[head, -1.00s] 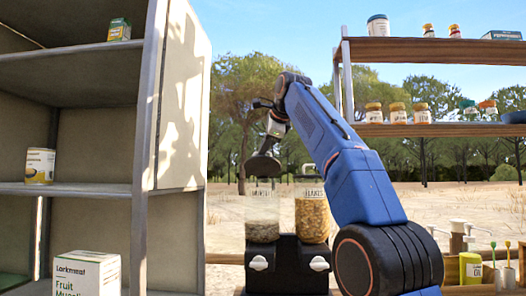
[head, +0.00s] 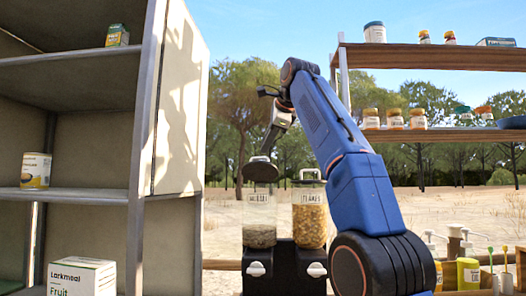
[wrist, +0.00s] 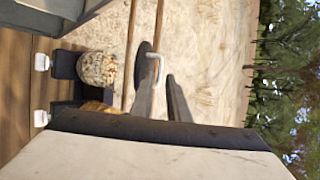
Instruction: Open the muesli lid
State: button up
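The muesli container (head: 260,217) is the left clear dispenser, with pale contents. Its dark round lid (head: 261,173) stands raised at the top, face towards the head camera, its handle uppermost. In the wrist view the lid (wrist: 142,62) is nearly edge-on beside the muesli container (wrist: 98,68), whose mouth is uncovered and shows the contents. My gripper (head: 268,150) is just above the lid. In the wrist view my gripper (wrist: 161,80) has its fingers apart, with the white lid handle near the tips. Whether a finger touches the handle is unclear.
The flakes container (head: 308,222), with its lid on, stands close on the right. A tall shelf unit (head: 142,125) is at the left. A rack (head: 425,58) with jars is at the right. Open sandy ground lies behind the dispensers.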

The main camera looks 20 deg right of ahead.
jog(key=shift+s+d+r, duration=0.15)
jog(key=shift+s+r, duration=0.25)
jog(key=shift+s, duration=0.15)
jog(key=shift+c, duration=0.2)
